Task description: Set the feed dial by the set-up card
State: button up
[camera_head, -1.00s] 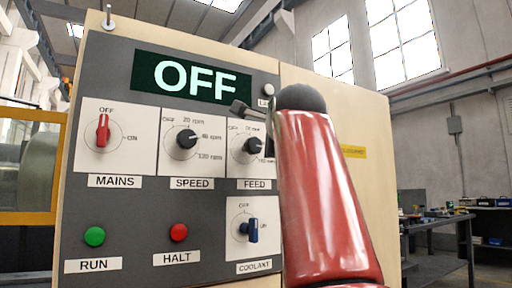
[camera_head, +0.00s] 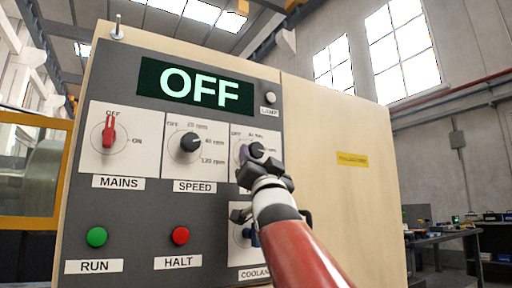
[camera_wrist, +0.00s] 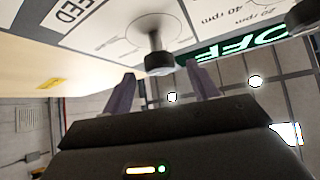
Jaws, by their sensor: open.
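The feed dial (camera_head: 256,149) is a black knob on a white plate, right of the speed dial (camera_head: 190,142). Its scale is partly covered by my gripper; its pointer seems to face right, but the exact mark is unclear. My gripper (camera_head: 252,172) is at the dial's lower front, partly hiding the FEED label. In the wrist view the feed knob (camera_wrist: 158,60) stands out between and just beyond the open fingertips of my gripper (camera_wrist: 160,74), with no clear contact. I see no readable set-up card.
The mains switch (camera_head: 109,132) points up to OFF, and the display (camera_head: 198,84) reads OFF. The green run button (camera_head: 96,237) and red halt button (camera_head: 180,235) sit below. The coolant switch (camera_head: 247,238) is partly hidden by my arm. A yellow label (camera_head: 352,159) is unreadable.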

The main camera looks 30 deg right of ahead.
aim_at(257, 153)
jog(key=shift+p+x, duration=0.85)
jog(key=shift+x, duration=1.5)
jog(key=shift+c, duration=0.2)
jog(key=c, duration=0.9)
jog(key=shift+d, duration=0.1)
jog(key=shift+c, duration=0.2)
